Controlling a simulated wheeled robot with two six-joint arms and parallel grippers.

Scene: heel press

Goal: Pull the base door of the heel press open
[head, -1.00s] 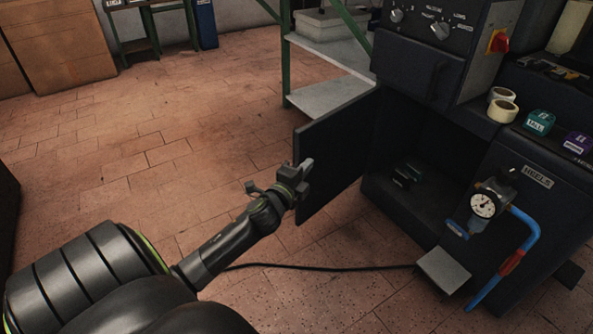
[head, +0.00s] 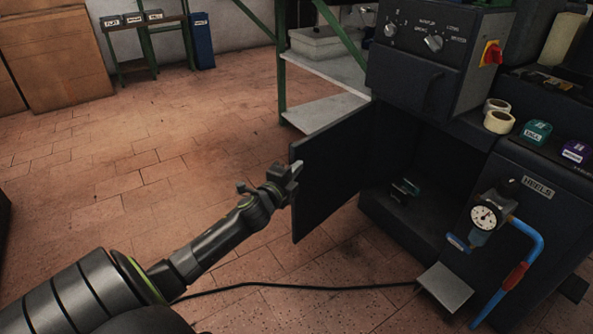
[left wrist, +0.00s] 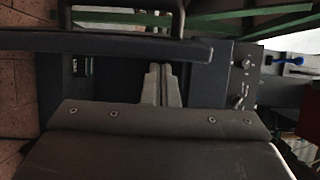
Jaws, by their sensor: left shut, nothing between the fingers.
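The heel press's base door (head: 335,165) is a dark flat panel, standing wide open to the left of the dark base compartment (head: 415,185). My left gripper (head: 292,175) is shut and empty at the door's free edge; whether it touches the door is unclear. In the left wrist view the shut fingers (left wrist: 160,82) point toward the door's edge (left wrist: 110,43), seen as a dark bar. A dark loop handle (left wrist: 180,18) shows beyond that edge. My right gripper is out of view.
Small boxes (head: 404,189) lie inside the compartment. A gauge (head: 485,217), blue pipe (head: 527,245) and small step plate (head: 446,287) are on the right. A green-framed shelf (head: 325,110) stands behind the door. A cable (head: 300,287) crosses the floor; floor at left is clear.

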